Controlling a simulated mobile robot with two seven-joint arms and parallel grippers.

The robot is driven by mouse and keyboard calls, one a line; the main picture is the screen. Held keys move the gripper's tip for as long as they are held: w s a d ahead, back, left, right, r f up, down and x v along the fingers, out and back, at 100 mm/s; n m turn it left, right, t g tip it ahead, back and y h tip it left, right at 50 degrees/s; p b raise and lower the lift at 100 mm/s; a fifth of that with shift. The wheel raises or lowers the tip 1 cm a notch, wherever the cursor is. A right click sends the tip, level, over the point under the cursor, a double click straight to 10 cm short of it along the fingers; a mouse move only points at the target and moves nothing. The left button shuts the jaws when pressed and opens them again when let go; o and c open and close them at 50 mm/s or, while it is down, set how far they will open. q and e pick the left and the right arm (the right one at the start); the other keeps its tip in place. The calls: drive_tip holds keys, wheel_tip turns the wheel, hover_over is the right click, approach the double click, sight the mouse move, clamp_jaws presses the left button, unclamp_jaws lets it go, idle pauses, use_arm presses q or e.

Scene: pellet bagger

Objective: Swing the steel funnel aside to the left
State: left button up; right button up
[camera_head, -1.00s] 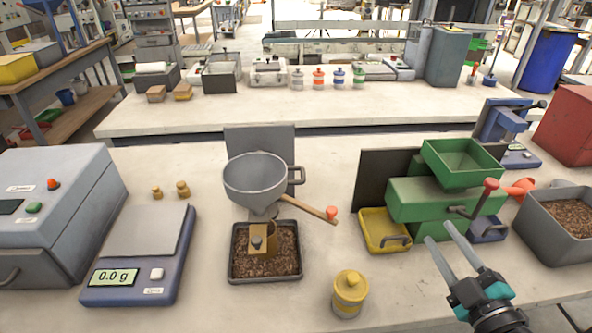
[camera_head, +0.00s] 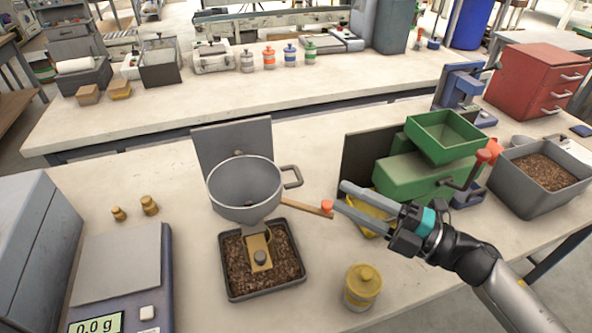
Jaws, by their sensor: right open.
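The steel funnel (camera_head: 245,190) is a grey round bowl with a side loop handle (camera_head: 292,177). It stands above a dark tray (camera_head: 231,284) of brown pellets, in front of a grey upright plate (camera_head: 231,140). A wooden lever (camera_head: 303,207) with an orange tip (camera_head: 327,206) sticks out to its right. My right gripper (camera_head: 337,196) is open and empty, pointing left, with its fingers close to the orange tip. I cannot tell whether they touch it. My left gripper is out of view.
A green machine (camera_head: 412,176) with a yellow tray (camera_head: 365,222) stands right of the funnel. A yellow jar (camera_head: 362,287) stands in front. A scale (camera_head: 120,268) and brass weights (camera_head: 149,205) are on the left. A grey pellet bin (camera_head: 540,205) is at the right.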

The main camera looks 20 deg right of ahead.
sight(298, 172)
drive_tip(key=p+x, duration=0.1)
drive_tip(key=x, duration=0.9)
drive_tip(key=shift+w+a, duration=0.15)
drive_tip(key=shift+c, duration=0.4)
drive_tip(key=shift+r, duration=0.1)
clamp_jaws()
drive_tip(key=shift+w+r, duration=0.1)
drive_tip(key=shift+r, duration=0.15)
idle(0.4)
